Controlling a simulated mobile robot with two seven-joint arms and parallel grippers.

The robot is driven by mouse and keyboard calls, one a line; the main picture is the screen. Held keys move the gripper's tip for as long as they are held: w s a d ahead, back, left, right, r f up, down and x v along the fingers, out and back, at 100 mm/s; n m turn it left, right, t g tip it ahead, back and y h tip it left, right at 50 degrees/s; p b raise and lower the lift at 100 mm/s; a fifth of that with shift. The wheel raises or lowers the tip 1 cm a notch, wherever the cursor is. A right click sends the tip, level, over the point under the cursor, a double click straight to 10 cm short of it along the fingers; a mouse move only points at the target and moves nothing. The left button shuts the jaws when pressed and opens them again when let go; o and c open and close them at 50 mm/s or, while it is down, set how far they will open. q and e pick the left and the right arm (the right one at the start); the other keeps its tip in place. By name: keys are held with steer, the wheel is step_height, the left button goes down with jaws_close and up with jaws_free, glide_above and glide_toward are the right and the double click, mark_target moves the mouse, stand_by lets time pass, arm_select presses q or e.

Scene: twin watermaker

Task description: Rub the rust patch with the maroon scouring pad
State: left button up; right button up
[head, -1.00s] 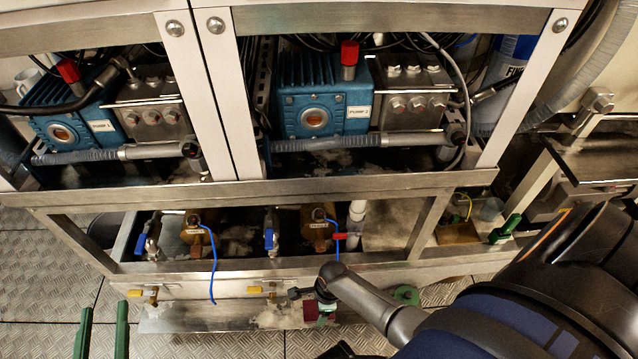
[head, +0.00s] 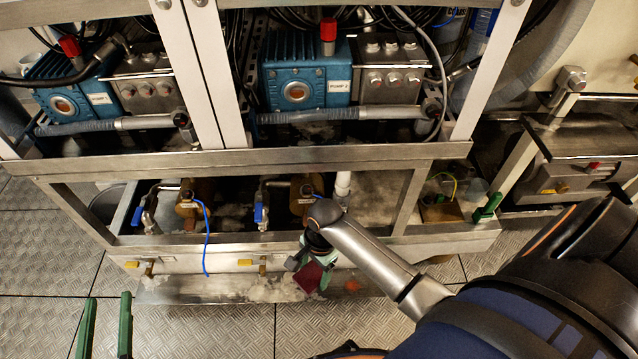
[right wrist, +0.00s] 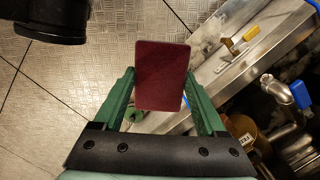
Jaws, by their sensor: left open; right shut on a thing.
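The maroon scouring pad (head: 308,277) is held in my right gripper (head: 318,263), low in front of the machine frame. In the right wrist view, the flat pad (right wrist: 162,75) sits between the two green fingers (right wrist: 165,100). A small orange-red spot, apparently the rust patch (head: 352,286), shows on the low metal ledge just right of the pad. The pad appears apart from it; its height above the ledge is unclear. The patch is not visible in the right wrist view. My left gripper (head: 105,328) is open and empty at the lower left, over the floor.
The low metal ledge (head: 200,291) runs along the frame's foot. Above it are yellow-handled valves (head: 132,264), a hanging blue cord (head: 207,240) and blue-handled valves (head: 259,213). A steel frame rail (head: 250,158) crosses above. The checkered floor (head: 200,330) in front is clear.

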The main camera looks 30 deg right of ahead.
steer(key=w+r+n+h, duration=0.1)
steer(key=w+r+n, duration=0.2)
steer(key=r+n, duration=0.5)
steer(key=w+r+n+g, duration=0.1)
steer(key=w+r+n, duration=0.2)
steer(key=r, duration=2)
steer(key=n, duration=0.5)
steer(key=shift+a+r+h, duration=0.15)
steer(key=shift+r+h, duration=0.2)
steer(key=shift+h, duration=0.05)
